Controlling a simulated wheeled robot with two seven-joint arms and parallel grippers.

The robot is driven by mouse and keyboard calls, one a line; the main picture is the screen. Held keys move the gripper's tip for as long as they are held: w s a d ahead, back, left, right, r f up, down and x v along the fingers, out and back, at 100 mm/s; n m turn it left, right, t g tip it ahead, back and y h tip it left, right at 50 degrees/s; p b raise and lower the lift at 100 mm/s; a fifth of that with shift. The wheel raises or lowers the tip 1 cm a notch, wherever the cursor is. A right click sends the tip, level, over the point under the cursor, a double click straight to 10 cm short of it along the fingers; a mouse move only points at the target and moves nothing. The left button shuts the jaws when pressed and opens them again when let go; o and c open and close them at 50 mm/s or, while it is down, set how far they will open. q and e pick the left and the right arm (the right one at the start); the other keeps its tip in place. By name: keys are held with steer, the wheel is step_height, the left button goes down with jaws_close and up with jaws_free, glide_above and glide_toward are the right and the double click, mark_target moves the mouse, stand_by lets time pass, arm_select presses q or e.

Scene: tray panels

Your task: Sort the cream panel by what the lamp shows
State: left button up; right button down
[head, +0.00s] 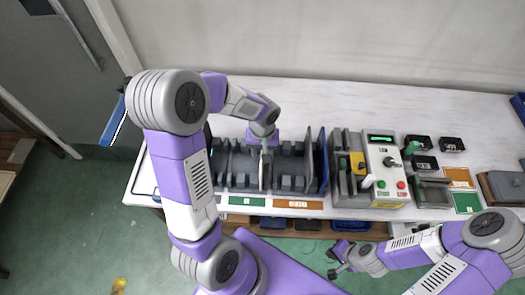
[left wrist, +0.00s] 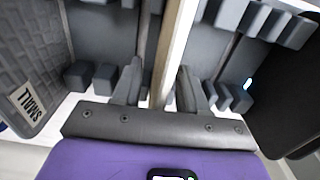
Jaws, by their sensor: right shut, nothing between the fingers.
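The cream panel (head: 263,172) stands on edge in a slot of the grey rack (head: 240,165) in the head view. Its pale edge (left wrist: 176,50) runs between my left fingers in the left wrist view. My left gripper (left wrist: 160,80) is open around the panel, with a gap visible on each side. In the head view my left gripper (head: 266,148) is above the rack. My right gripper (head: 335,272) is shut and empty, in front of the table. The grey-white machine (head: 385,172) has a green lit display (head: 381,138).
A green label (head: 247,202) and an orange label (head: 298,204) lie before the rack. Blue-edged panels (head: 322,160) stand at its right end. An orange card (head: 458,177) and a green card (head: 467,203) lie right of the machine. The table behind the rack is clear.

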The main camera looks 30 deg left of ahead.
arm_select(q)
step_height(320, 180, up, 8)
steer(key=shift+f+p, duration=0.2)
steer(key=shift+p, duration=0.65)
